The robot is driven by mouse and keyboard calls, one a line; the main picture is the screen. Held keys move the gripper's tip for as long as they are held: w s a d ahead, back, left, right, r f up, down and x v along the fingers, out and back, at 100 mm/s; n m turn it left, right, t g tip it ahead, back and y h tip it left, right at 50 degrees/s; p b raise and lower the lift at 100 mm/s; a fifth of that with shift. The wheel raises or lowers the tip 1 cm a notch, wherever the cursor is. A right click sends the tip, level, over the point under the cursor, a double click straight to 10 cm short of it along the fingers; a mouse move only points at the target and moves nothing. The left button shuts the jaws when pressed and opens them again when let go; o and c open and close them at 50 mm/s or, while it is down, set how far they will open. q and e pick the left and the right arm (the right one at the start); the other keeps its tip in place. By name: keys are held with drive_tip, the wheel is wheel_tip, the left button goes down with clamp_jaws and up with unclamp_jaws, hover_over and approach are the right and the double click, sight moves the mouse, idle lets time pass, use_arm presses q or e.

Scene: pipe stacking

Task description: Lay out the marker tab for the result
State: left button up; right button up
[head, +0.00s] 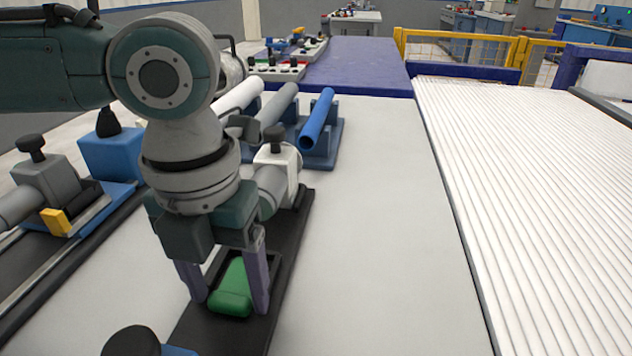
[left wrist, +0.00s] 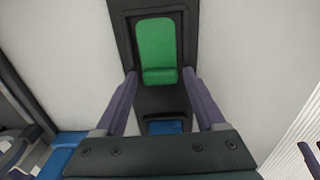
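A green tab (head: 232,288) lies in a black holder (head: 225,338) in the lower middle of the head view. In the left wrist view the green tab (left wrist: 157,50) sits at top centre in a dark frame. A blue piece (left wrist: 165,127) shows below it on the same dark strip. My left gripper (head: 229,302) points down with its two purple fingers apart, one on each side of the green tab. I cannot tell if they touch it. Dark bars (left wrist: 312,157) at the right edge of the left wrist view may be my right gripper; they are cut off.
White, grey and blue pipes (head: 318,118) lie in a blue rack behind. A grey clamp (head: 50,185) with a yellow tab (head: 55,222) stands at left. A black knob (head: 132,342) is at front. The table right of the holder is clear, up to a ribbed white surface (head: 540,190).

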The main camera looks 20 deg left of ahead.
sight(230, 296)
use_arm(q)
drive_tip(key=shift+o, duration=1.2)
drive_tip(key=shift+r, duration=0.1)
wheel_tip(230, 296, up, 10)
drive_tip(key=p, duration=0.2)
drive_tip(key=shift+p, duration=0.3)
